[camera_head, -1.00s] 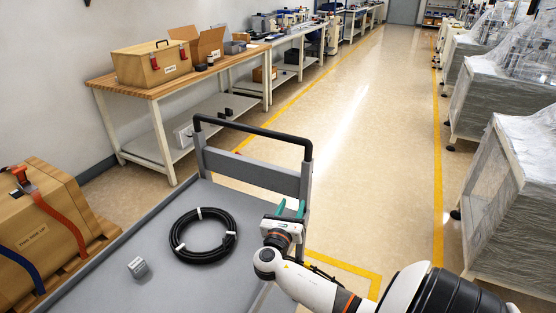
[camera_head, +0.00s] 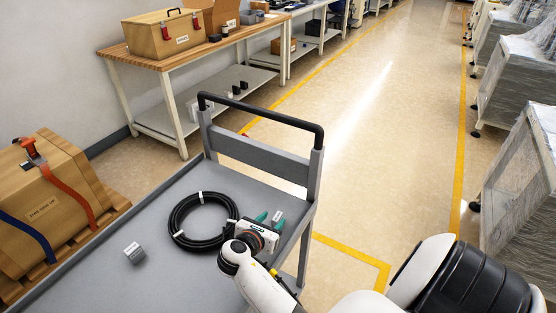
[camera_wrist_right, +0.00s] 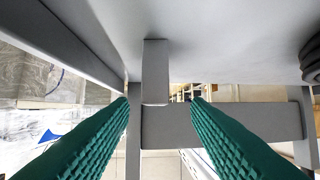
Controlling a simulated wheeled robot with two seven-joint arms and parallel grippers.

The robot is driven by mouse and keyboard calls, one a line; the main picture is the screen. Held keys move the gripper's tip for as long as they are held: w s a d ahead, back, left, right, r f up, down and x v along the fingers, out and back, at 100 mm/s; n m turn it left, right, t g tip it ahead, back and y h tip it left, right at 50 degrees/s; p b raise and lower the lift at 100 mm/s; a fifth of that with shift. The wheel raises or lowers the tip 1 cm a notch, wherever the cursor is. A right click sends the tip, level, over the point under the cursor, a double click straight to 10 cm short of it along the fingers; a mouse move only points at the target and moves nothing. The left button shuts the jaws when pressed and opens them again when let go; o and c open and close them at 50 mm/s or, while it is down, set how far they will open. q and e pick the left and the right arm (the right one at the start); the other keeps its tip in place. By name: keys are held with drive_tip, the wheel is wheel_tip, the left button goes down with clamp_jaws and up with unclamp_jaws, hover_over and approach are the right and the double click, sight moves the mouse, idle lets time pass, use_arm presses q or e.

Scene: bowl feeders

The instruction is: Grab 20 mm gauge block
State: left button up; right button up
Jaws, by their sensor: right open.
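My right gripper (camera_head: 271,218) is low over the right side of the grey cart in the head view, open, with teal fingers. A small grey block with a pale label (camera_head: 279,217) is at its fingertips. In the right wrist view a grey block (camera_wrist_right: 155,75) shows ahead, between the spread fingers (camera_wrist_right: 160,101), with no visible contact. A second small grey block with a label (camera_head: 134,253) stands on the cart's left part. The labels are too small to read, so I cannot tell which block is 20 mm. My left gripper is out of view.
A black cable coil (camera_head: 203,221) lies on the cart (camera_head: 90,285), just left of my right gripper. The cart's black handle (camera_head: 262,118) rises beyond. The cart top between coil and left block is clear.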

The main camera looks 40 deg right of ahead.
sight(277, 218)
drive_tip(key=x, duration=0.6)
drive_tip(key=shift+s+f, duration=0.1)
drive_tip(key=shift+s, duration=0.1)
clamp_jaws()
